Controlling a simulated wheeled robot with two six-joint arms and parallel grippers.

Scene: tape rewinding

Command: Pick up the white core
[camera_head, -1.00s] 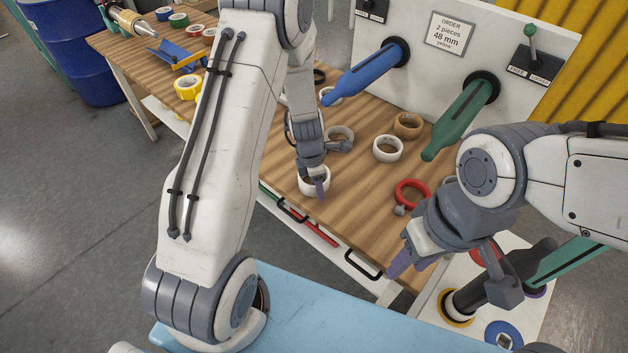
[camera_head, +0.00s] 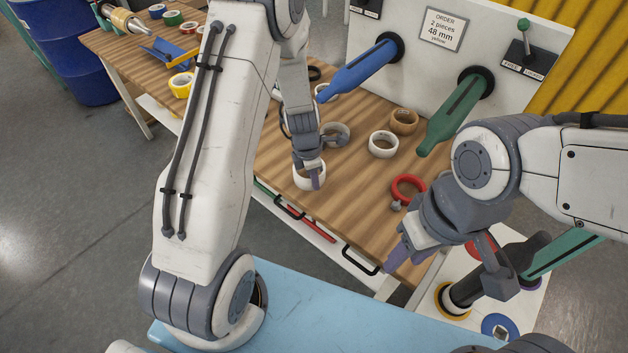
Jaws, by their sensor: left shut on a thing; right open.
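A white ring, the white core (camera_head: 300,182), is at the front edge of the wooden table. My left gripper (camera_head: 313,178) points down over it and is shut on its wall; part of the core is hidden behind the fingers. Another white ring (camera_head: 383,144) stands further right on the table, apart from both grippers. My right gripper (camera_head: 397,255) is open and empty, in front of the table's front edge.
A red ring (camera_head: 408,187), a brown roll (camera_head: 404,121) and a grey ring (camera_head: 337,134) lie on the table. Blue (camera_head: 360,69) and green (camera_head: 456,112) spindles jut from the white panel. Yellow tape (camera_head: 181,85) lies at the left.

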